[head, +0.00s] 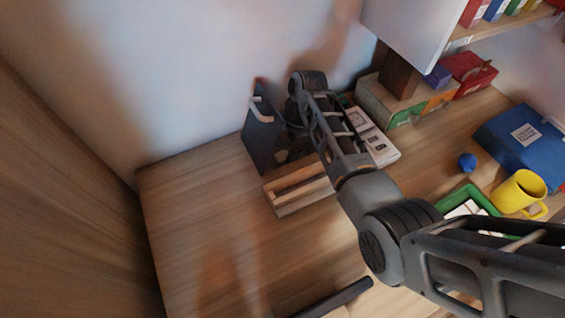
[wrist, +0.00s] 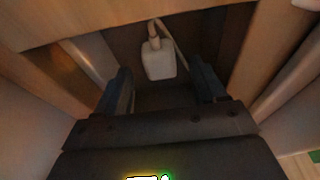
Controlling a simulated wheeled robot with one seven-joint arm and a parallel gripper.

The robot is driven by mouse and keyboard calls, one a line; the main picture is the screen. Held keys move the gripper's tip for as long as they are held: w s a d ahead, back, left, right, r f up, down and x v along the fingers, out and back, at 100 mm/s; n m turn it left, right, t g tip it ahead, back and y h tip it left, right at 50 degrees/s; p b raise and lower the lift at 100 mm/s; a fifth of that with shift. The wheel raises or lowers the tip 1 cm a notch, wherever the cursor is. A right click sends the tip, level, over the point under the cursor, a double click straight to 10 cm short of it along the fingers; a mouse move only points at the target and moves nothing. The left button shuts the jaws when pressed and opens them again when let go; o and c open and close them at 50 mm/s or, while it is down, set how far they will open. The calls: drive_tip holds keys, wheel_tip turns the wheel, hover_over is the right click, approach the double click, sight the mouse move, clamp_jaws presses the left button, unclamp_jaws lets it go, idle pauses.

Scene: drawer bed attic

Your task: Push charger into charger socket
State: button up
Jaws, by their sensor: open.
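In the wrist view, a white charger (wrist: 159,64) with a pale cable rising from its top sits in a dark recess between wooden sides. My gripper (wrist: 163,86) is open, with one finger on each side of the charger's lower end. The picture shows gaps between the fingers and the charger. I cannot tell whether the charger touches a socket; no socket is clearly visible there. In the head view, my arm reaches to the back of the desk, and it hides the charger and most of the gripper.
A dark upright holder (head: 263,130) and a wooden tray (head: 297,197) stand close beside my arm. A white panel-like object (head: 379,146) lies to its right. A blue box (head: 522,139), yellow mug (head: 519,190) and blue ball (head: 467,162) are farther right. The desk's left is clear.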

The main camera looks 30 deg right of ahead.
sight(285, 155)
drive_tip(key=shift+a+f, duration=0.15)
drive_tip(key=shift+f, duration=0.45)
drive_tip(key=shift+r, duration=0.1)
drive_tip(key=shift+c, duration=0.4)
drive_tip(key=c, duration=1)
drive_tip(key=shift+r+p, duration=0.7)
drive_tip(key=shift+r, duration=0.1)
wheel_tip(285, 155, up, 4)
drive_tip(key=p, duration=0.3)
drive_tip(key=shift+s+f, duration=0.1)
drive_tip(key=shift+f, duration=0.15)
drive_tip(key=s+d+r+p, duration=0.1)
drive_tip(key=s+d+r, duration=0.1)
drive_tip(key=d, duration=0.1)
drive_tip(key=s+d+r+p, duration=0.1)
drive_tip(key=d+r, duration=0.1)
drive_tip(key=d, duration=0.1)
drive_tip(key=s+d+r+p, duration=0.1)
drive_tip(key=s+d+r, duration=0.1)
drive_tip(key=d, duration=0.2)
drive_tip(key=shift+s+d, duration=0.1)
drive_tip(key=shift+s, duration=0.2)
